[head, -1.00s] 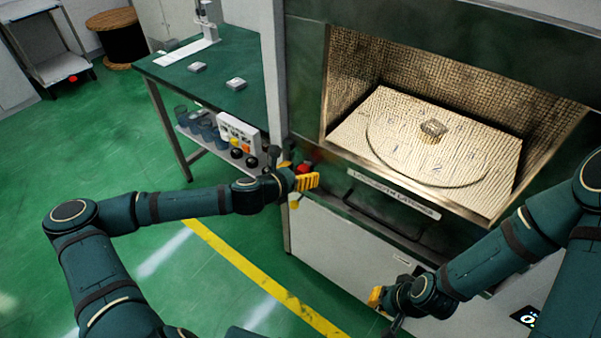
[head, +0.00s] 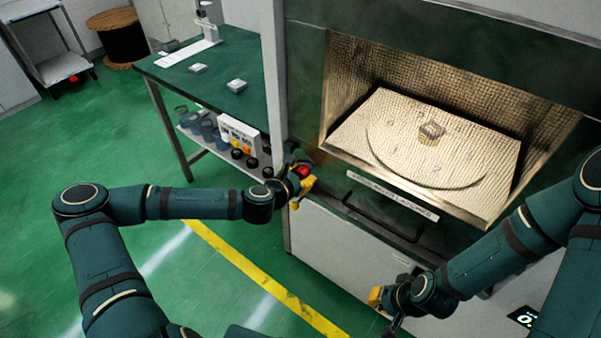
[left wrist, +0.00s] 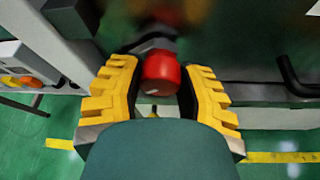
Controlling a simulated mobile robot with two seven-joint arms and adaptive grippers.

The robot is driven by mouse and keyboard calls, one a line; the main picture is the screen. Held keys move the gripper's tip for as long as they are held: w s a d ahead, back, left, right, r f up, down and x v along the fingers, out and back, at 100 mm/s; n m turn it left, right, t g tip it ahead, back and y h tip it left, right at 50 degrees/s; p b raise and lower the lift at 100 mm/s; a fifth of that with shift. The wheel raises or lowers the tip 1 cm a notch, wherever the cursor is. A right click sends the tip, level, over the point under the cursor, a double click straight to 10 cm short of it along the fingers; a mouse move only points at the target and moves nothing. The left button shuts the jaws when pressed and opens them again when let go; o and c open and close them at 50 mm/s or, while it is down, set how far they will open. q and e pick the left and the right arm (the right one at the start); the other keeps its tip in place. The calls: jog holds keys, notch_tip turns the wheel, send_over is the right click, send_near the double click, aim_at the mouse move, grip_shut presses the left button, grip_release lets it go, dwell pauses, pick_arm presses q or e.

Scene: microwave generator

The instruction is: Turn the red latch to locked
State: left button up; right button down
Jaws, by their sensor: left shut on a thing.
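The red latch (head: 304,171) is on the front of the green machine, at the lower left corner of its opening. In the left wrist view its red knob (left wrist: 161,74) sits between the yellow fingers of my left gripper (left wrist: 160,88). My left gripper (head: 303,186) is shut on the red latch in the head view, and its fingers hide part of it. My right gripper (head: 376,298) is low in front of the machine's white lower panel, away from the latch. Its fingers are too small and partly hidden to tell their opening.
The open chamber (head: 440,130) holds a plate with a small block on it. A black handle bar (head: 385,222) runs below the opening, right of the latch. A green workbench (head: 215,85) with a button box (head: 238,136) stands to the left.

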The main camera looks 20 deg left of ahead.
pick_arm(q)
jog(key=m+y, duration=0.1)
jog(key=m, duration=0.1)
jog(key=shift+m+t+y, duration=0.3)
jog(key=shift+m+t, duration=0.1)
jog(key=shift+d+m+t+y+b, duration=0.1)
jog(key=shift+m+t+y+b, duration=0.3)
jog(key=shift+m, duration=0.5)
jog(key=m+t+y+b, duration=0.1)
jog(key=m, duration=0.1)
jog(key=shift+f+m, duration=0.1)
jog(key=shift+m, duration=0.2)
jog(key=shift+m+t+y+b, duration=0.4)
jog(key=shift+m+t+b, duration=0.4)
jog(key=shift+m+b, duration=0.65)
jog(key=o, duration=1.2)
jog(key=shift+s+d+r, duration=0.1)
jog(key=shift+s+r, duration=0.05)
jog(key=shift+s, duration=1.75)
jog(key=shift+s+r, duration=0.1)
jog(key=shift+s, duration=1.75)
